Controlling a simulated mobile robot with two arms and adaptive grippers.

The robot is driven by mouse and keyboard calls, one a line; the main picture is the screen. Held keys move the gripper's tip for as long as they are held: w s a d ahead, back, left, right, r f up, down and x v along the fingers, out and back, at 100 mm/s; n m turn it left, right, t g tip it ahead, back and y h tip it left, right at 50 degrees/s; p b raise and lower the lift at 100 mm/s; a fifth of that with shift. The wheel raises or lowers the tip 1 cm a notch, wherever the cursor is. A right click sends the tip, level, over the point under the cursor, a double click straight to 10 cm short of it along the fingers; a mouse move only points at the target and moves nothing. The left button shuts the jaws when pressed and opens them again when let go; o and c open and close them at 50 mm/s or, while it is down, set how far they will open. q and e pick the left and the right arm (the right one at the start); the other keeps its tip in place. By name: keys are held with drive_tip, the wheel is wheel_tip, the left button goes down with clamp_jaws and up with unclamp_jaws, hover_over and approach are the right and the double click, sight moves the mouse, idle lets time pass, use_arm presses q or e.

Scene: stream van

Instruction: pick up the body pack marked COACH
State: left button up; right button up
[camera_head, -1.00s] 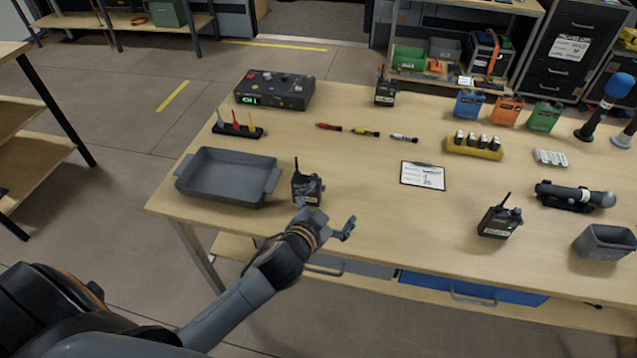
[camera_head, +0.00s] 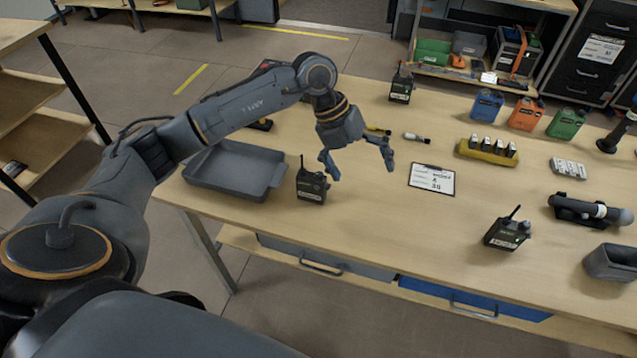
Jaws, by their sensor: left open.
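Three black body packs with antennas stand on the table: one at the front left (camera_head: 313,186), one at the back (camera_head: 401,86), one at the front right (camera_head: 506,232). Each has a small pale label, too small for me to read, so I cannot tell which is marked COACH. My left gripper (camera_head: 358,166) is open and empty, fingers pointing down over the table. In the picture it is just right of and above the front-left pack, with one finger close to that pack's upper edge; whether they touch is unclear. My right gripper is out of view.
A grey tray (camera_head: 236,188) lies left of the front-left pack, partly behind my left arm. A clipboard (camera_head: 432,179) lies right of my gripper. A yellow battery holder (camera_head: 487,154), a microphone (camera_head: 590,209) and a grey bin (camera_head: 612,263) stand further right. The table's front middle is clear.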

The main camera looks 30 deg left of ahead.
use_arm(q)
drive_tip(key=a+r+n+y, duration=0.25)
drive_tip(key=a+y, duration=0.35)
drive_tip(key=a, duration=0.7)
drive_tip(key=p, duration=0.2)
hover_over(311, 175)
drive_tip(key=s, duration=0.1)
drive_tip(key=shift+g, duration=0.3)
wheel_tip(311, 175, down, 8)
drive_tip(key=shift+f, duration=0.1)
drive_tip(key=f+p, duration=0.1)
drive_tip(key=f, duration=0.1)
drive_tip(key=w+f+p, duration=0.1)
drive_tip(key=f, duration=0.1)
drive_tip(key=shift+f, duration=0.65)
drive_tip(key=c, duration=1.8)
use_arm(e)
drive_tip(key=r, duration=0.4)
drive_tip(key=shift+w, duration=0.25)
use_arm(q)
drive_tip(key=shift+o, duration=0.2)
drive_tip(key=shift+r, duration=0.15)
